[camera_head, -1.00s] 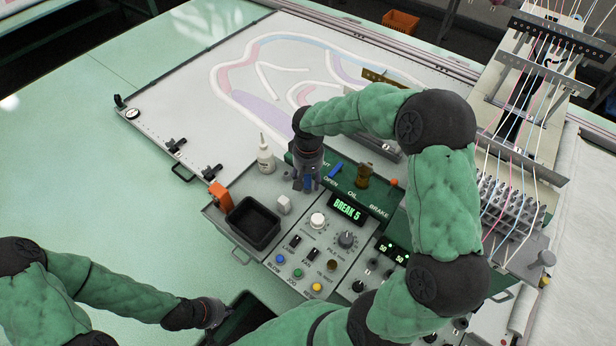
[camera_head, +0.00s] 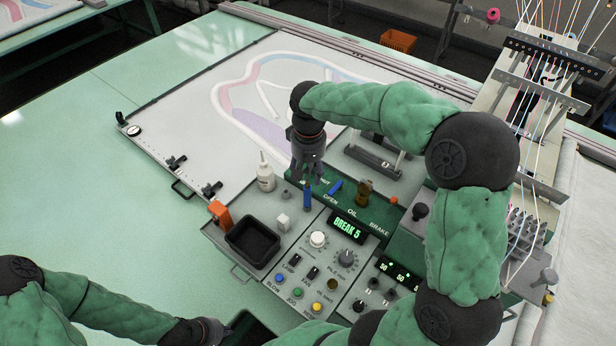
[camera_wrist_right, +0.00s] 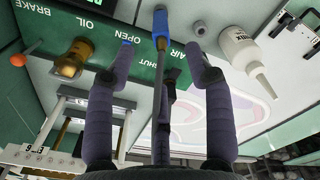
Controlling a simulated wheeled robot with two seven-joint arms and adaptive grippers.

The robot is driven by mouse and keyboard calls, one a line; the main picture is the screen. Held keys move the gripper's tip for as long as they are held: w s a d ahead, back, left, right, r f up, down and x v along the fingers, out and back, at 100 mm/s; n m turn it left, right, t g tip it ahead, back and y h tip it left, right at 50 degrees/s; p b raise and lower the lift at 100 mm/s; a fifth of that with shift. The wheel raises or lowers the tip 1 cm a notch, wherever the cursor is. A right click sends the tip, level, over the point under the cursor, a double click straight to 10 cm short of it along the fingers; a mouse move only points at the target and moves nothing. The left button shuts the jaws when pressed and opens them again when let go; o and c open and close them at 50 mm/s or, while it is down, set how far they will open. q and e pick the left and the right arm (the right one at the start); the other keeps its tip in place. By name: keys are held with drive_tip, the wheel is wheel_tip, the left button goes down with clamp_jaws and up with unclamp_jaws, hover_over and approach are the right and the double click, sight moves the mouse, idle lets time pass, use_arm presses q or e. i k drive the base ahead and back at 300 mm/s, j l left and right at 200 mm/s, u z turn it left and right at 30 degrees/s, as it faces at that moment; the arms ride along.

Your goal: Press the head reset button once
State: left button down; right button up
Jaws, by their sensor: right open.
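The control panel (camera_head: 300,255) carries blue (camera_head: 280,279), green (camera_head: 297,294) and yellow (camera_head: 317,308) buttons, plus a brown one (camera_head: 331,293). I cannot read which is the head reset button. A white knob (camera_head: 318,239) and a grey dial (camera_head: 346,258) sit above them; the display (camera_head: 348,227) reads BREAK 5. In the right wrist view the blue handle (camera_wrist_right: 161,22) shows beyond the open fingers. My left gripper (camera_head: 208,334) is at the bottom edge, partly cut off.
A black tray (camera_head: 252,241), an orange block (camera_head: 220,214) and a white bottle (camera_head: 265,172) stand left of the right gripper. The green table (camera_head: 110,200) is clear at left.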

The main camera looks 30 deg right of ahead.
sight(317, 307)
drive_tip(key=k+j, duration=0.8)
drive_tip(key=k, duration=0.05)
